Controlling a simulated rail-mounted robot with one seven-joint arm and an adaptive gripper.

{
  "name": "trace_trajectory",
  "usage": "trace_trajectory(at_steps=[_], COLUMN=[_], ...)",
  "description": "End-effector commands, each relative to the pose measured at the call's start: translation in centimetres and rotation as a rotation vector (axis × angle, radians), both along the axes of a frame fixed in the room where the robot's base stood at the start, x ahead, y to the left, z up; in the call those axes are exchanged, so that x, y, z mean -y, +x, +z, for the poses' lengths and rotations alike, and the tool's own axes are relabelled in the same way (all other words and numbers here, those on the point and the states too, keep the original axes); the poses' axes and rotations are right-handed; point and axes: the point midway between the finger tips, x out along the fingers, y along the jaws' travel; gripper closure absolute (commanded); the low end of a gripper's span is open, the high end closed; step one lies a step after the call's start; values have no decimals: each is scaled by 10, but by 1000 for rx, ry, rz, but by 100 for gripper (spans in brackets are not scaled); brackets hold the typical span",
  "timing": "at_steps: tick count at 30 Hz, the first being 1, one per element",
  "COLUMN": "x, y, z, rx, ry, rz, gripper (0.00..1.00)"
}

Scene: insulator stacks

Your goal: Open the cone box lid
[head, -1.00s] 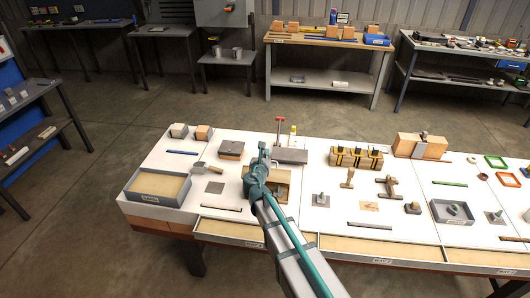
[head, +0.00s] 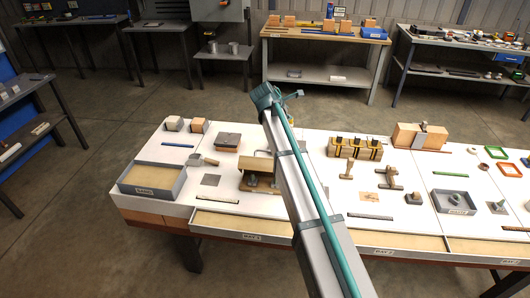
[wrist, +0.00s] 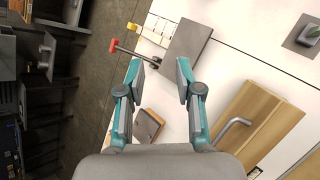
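A light wooden box-like piece (head: 255,164) stands on the white table, left of my arm. Its tan top panel looks tilted, with brown and grey parts below it. The wrist view shows a wooden panel with a grey bar handle (wrist: 234,128) at lower right, apart from my fingers. I take this to be the cone box and its lid, but no label is readable. My gripper (wrist: 160,70) is open and empty, fingers spread above the table near a grey plate (wrist: 190,48). In the head view my arm hides part of the box's right side.
A T-shaped tool with a red handle (wrist: 114,46) lies by the grey plate. A small brown box (head: 228,140) stands behind the wooden piece. A grey tray (head: 152,180) is at the left, and a yellow-and-black rack (head: 355,148) is right of my arm.

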Motion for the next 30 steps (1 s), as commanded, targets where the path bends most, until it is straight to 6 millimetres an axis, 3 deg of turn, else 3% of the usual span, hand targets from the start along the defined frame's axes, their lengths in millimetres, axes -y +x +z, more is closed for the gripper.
trace_trajectory(at_steps=[1, 4, 9, 11, 15, 20, 30], x=[-8, -28, -68, -74, -78, -76, -76], y=[10, -1, -39, -54, -74, -77, -77], z=[0, -1, -4, -7, -10, -20, -73], rx=[-67, -234, -514, -585, -666, -670, -669], ry=[96, 275, 462, 490, 506, 504, 503], rz=[-57, -153, -253, -278, -320, -340, -338], gripper=[65, 65, 65, 65, 65, 65, 65])
